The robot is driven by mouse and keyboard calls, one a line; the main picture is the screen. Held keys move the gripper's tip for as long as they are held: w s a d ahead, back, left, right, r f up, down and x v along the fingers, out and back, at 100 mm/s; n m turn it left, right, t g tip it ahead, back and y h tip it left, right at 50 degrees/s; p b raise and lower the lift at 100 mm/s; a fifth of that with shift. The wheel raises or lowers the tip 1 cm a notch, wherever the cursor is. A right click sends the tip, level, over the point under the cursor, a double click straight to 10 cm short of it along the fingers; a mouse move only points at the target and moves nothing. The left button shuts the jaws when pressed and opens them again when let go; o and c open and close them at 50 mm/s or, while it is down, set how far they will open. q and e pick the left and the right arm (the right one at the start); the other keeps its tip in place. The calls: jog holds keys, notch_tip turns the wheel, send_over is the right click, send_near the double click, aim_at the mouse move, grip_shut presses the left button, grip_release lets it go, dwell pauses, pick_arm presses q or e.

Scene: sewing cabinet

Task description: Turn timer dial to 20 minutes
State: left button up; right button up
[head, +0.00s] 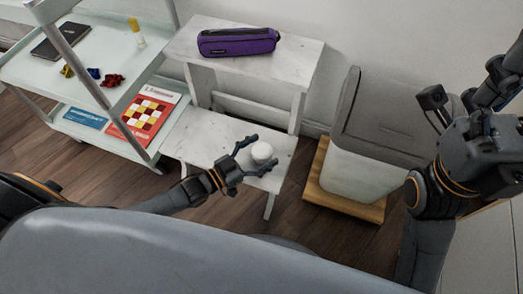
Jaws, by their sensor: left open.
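A small white round object, which looks like the timer (262,152), sits on the lower step of the white stool (205,143). Its dial marks are too small to read. My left gripper (256,158) is open, with one finger on the far left side of the timer and the other on its near side. I cannot tell whether the fingers touch it. My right gripper (463,101) is raised at the right edge, its fingers apart and empty, far from the timer.
A purple pencil case (238,42) lies on the stool's upper step. A pale cart (105,65) with a notebook, small coloured items and a red checkered book (146,112) stands at left. A grey-topped white seat (362,165) on a wooden base stands right of the stool.

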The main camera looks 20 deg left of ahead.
pick_arm(q)
jog(key=c, duration=1.2)
jog(key=shift+m+g+h, duration=0.6)
jog(key=shift+h, duration=0.1)
jog(key=o, duration=1.2)
jog(key=v, duration=1.2)
